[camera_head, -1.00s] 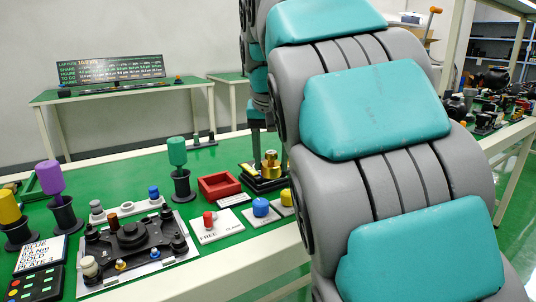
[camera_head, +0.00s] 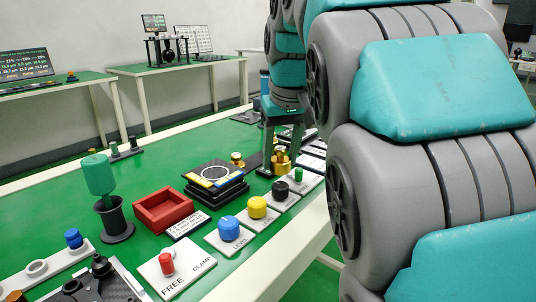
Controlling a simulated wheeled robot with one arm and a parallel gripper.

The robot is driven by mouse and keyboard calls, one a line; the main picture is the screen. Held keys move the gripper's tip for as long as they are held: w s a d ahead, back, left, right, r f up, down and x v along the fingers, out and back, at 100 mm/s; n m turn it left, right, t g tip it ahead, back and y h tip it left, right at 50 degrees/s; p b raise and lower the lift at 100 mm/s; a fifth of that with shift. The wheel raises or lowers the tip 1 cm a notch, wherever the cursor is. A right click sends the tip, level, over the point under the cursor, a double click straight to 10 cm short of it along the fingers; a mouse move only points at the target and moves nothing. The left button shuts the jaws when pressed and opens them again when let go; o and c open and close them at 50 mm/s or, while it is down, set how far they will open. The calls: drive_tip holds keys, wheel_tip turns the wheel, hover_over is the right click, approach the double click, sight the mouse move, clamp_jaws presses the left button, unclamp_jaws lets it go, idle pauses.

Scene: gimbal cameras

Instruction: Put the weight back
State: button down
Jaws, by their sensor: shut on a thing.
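My gripper (camera_head: 282,155) points down at the far end of my teal-and-grey arm. It is shut on a gold weight (camera_head: 281,164), whose round body and knob show between the fingers. The weight is to the right of the black stacked stand (camera_head: 216,185). A second gold piece (camera_head: 237,159) stands just behind the stand. I cannot tell whether the held weight touches what is under it; the area behind it is partly hidden by my gripper.
A row of plates with blue (camera_head: 229,228), yellow (camera_head: 257,207), black (camera_head: 281,188) and green (camera_head: 298,175) knobs runs along the near edge. A red tray (camera_head: 162,210) and a green-handled tool in a black holder (camera_head: 115,219) stand left.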

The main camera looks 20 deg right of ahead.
drive_tip(key=p, duration=0.2)
hover_over(254, 158)
drive_tip(key=s, duration=0.1)
drive_tip(key=shift+f, duration=2.5)
drive_tip(key=shift+f, duration=0.1)
drive_tip(key=shift+c, duration=1.5)
unclamp_jaws()
